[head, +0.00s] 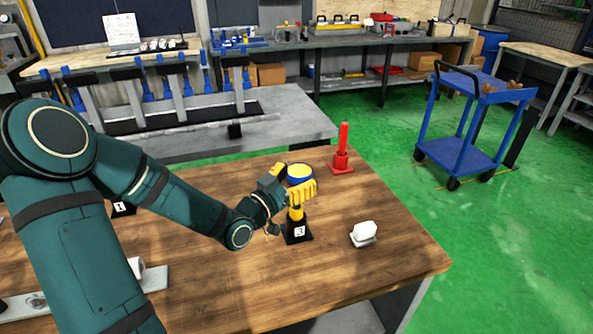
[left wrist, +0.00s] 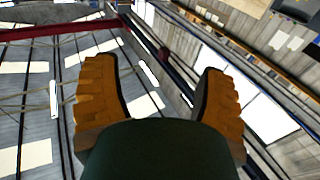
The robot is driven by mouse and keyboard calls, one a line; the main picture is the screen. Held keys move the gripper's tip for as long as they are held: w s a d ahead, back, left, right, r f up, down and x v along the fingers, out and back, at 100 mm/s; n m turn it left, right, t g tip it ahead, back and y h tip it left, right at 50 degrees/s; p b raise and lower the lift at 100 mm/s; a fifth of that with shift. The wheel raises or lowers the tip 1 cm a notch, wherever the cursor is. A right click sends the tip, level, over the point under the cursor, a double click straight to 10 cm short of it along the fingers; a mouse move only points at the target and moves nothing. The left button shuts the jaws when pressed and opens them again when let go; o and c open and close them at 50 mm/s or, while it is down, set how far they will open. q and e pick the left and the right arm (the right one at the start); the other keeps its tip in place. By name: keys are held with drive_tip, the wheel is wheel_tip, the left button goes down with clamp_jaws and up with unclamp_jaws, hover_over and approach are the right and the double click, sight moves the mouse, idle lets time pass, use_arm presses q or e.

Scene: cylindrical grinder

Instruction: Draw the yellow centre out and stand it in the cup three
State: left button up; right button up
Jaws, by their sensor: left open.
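The yellow centre (head: 296,214) stands upright in the black cup three (head: 299,233), which bears a white label with a 3. Only its lower part shows; its top is hidden behind my gripper. My left gripper (head: 303,191), with yellow fingers, is just above and around the top of the centre. In the left wrist view its two fingers (left wrist: 160,95) are wide apart, with only the ceiling visible between them. I cannot tell whether a finger touches the centre. My right gripper is not in view.
A blue round tub (head: 300,182) with yellow contents is just behind the gripper. A red holder with a red rod (head: 343,156) stands at the back edge. A white block (head: 364,233) is to the right. A cup labelled 1 (head: 122,209) is partly behind my arm. The front right table is clear.

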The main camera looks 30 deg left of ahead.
use_arm(q)
drive_tip(key=shift+r, duration=1.1)
